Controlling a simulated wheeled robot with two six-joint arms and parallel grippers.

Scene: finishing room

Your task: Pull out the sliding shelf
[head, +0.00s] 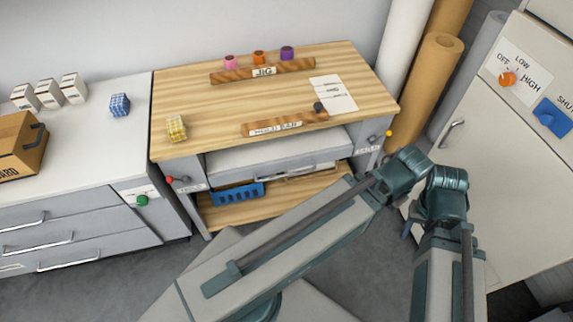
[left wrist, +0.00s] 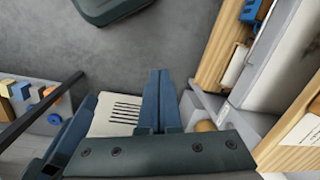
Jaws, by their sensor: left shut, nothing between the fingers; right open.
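The workbench (head: 190,100) has a wooden top. A grey slab, apparently the sliding shelf (head: 265,153), shows under the top's front edge; I cannot tell how far out it is. A red knob (head: 169,180) and a yellow knob (head: 389,133) are on the bench's left and right front posts. My right gripper (head: 408,228) is low beside the bench's right side, mostly hidden behind my arms, open and apart from the shelf. My left gripper (left wrist: 160,75) is shut and empty over the floor beside the bench in the left wrist view; my arms hide it in the head view.
A blue crate (head: 238,194) stands on the bench's lower wooden board (head: 290,208). A drawer cabinet (head: 70,225) adjoins on the left. Tall rolls (head: 425,85) and a pale cabinet (head: 490,180) stand at the right. Grey floor (head: 215,245) is open in front.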

